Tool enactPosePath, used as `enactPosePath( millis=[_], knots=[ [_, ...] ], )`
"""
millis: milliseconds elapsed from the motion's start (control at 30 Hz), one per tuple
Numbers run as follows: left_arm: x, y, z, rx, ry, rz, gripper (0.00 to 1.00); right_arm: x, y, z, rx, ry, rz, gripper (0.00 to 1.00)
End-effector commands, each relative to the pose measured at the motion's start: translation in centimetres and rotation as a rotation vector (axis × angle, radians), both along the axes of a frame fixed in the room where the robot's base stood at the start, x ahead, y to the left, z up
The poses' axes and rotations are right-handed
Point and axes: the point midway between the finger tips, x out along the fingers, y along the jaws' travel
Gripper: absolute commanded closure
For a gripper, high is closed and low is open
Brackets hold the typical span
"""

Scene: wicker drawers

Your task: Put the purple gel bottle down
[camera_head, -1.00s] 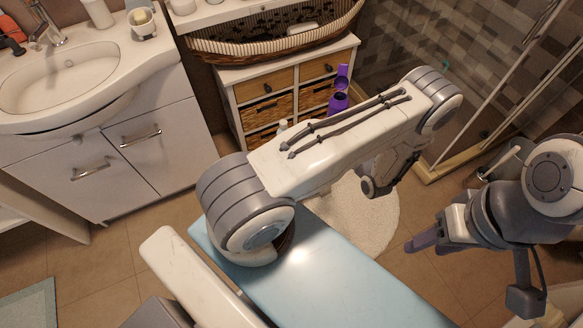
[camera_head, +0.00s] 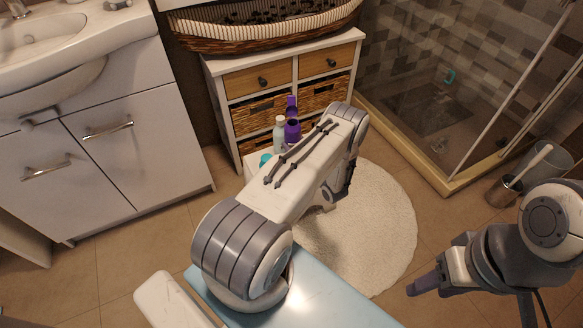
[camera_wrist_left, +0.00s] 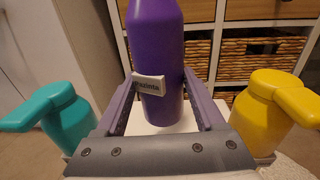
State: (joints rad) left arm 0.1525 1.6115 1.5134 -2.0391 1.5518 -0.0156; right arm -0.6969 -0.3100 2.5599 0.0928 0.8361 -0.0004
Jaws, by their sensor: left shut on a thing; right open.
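The purple gel bottle (camera_head: 293,132) shows beyond my left arm in the head view, in front of the wicker drawers. In the left wrist view the purple gel bottle (camera_wrist_left: 157,40) stands roughly upright between the fingers of my left gripper (camera_wrist_left: 159,84), which is shut on it. Its base is over a white surface (camera_wrist_left: 142,128); I cannot tell whether it touches. In the head view my arm hides the left fingers. My right gripper (camera_head: 424,285) is open and empty at the right, above the floor.
A teal pump bottle (camera_wrist_left: 66,118) and a yellow pump bottle (camera_wrist_left: 265,112) stand close on either side of my left gripper. A white bottle (camera_head: 279,134) is beside the purple one. The drawer cabinet (camera_head: 284,75) stands behind. A round white rug (camera_head: 375,225) lies to the right.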

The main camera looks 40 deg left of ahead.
Motion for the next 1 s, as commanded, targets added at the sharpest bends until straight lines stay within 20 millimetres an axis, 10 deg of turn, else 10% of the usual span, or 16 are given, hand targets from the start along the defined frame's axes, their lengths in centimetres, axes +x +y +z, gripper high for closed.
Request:
enactPosePath(
  millis=[600, 933, 967, 1000],
  knots=[
    [-0.1, 0.0, -8.6, 0.0, 0.0, 0.0, 0.99, 0.0, 0.0, -3.7, 0.0, 0.0, 0.0, 0.5],
    [0.0, 0.0, -8.9, 0.0, 0.0, 0.0, 0.99, 0.0, 0.0, -3.8, 0.0, 0.0, 0.0, 0.5],
    [0.0, 0.0, -8.8, -0.001, 0.001, 0.0, 0.18, 0.0, 0.0, -3.7, 0.0, 0.0, 0.0, 0.5],
    [0.0, 0.0, -8.8, -0.001, 0.001, 0.0, 0.03, 0.0, 0.0, -3.7, 0.0, 0.0, 0.0, 0.5]
  ],
)
